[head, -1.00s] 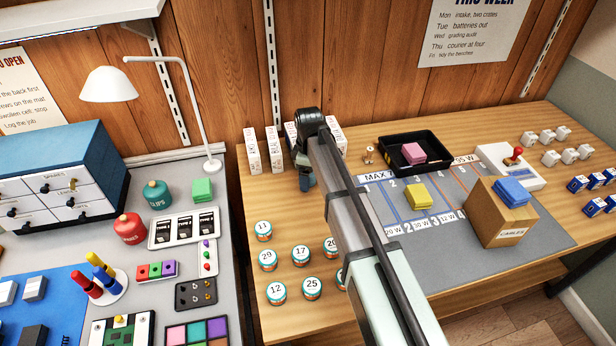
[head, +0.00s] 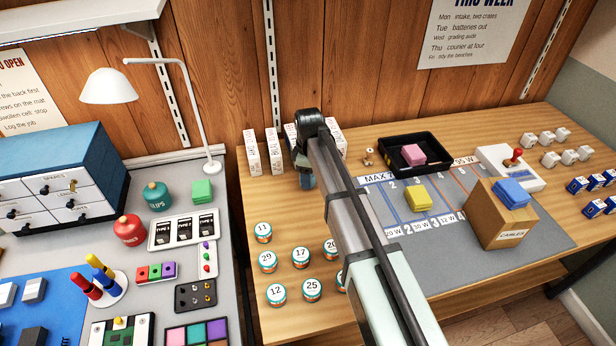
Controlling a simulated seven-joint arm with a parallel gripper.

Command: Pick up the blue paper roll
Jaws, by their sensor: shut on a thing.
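My gripper (head: 306,180) is at the back left of the wooden bench, in front of the row of white labelled boxes (head: 275,151). It is seen from behind and above, and my own arm covers much of it. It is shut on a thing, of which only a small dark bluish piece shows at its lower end. I cannot make out its shape, or tell whether it is the blue paper roll. No other blue roll shows in the view.
Several numbered round tins (head: 300,257) stand on the bench left of my arm. To the right are a black tray (head: 436,170) with a pink block, a yellow block (head: 418,198) on the grey mat, and a cardboard box (head: 497,222) with blue pads on top.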

